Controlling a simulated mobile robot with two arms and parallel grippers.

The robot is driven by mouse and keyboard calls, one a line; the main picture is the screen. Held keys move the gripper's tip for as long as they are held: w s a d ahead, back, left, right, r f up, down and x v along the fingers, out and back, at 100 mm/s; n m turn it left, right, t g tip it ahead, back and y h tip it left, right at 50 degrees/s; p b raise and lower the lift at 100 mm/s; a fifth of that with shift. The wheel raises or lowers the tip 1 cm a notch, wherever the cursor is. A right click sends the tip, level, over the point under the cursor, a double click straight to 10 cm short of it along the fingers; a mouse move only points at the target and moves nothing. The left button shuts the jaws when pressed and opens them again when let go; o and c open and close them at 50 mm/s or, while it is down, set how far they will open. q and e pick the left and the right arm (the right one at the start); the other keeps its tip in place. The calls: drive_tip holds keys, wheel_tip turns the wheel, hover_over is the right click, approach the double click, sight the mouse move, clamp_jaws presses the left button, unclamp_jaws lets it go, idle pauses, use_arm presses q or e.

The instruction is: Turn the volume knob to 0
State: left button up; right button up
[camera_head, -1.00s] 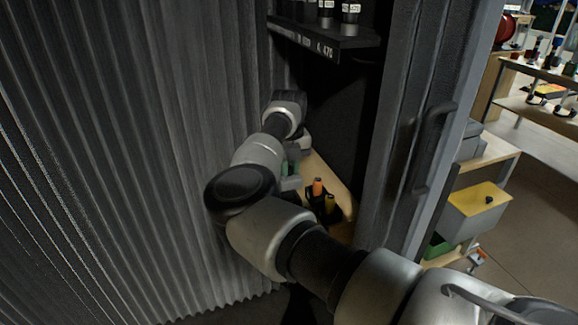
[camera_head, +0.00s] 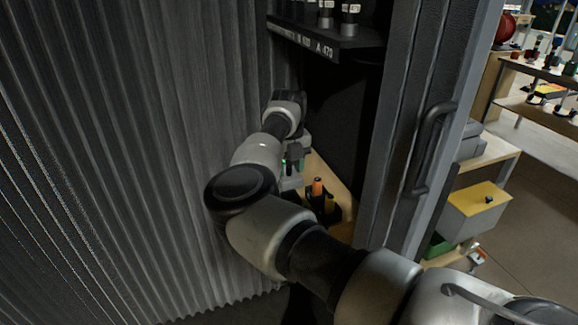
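I cannot make out the volume knob in this view. My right arm reaches in from the lower right, through the gap between the ribbed grey curtain and the grey door frame. My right gripper (camera_head: 293,158) is small and dark beyond the wrist, above a wooden surface (camera_head: 324,172). Its fingers are partly hidden by my arm, so I cannot tell whether they are open or hold anything. A small green spot shows beside it. My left gripper is not in view.
The ribbed curtain (camera_head: 130,150) fills the left. A dark shelf (camera_head: 335,36) with small bottles hangs above. A black holder (camera_head: 330,215) with an orange-topped item stands near the gripper. The door frame with a handle (camera_head: 430,145) borders the right; yellow-topped box (camera_head: 474,205) beyond.

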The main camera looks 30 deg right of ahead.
sight(289, 167)
wheel_tip(289, 167, up, 8)
drive_tip(key=shift+f, duration=0.25)
idle(0.4)
idle(0.4)
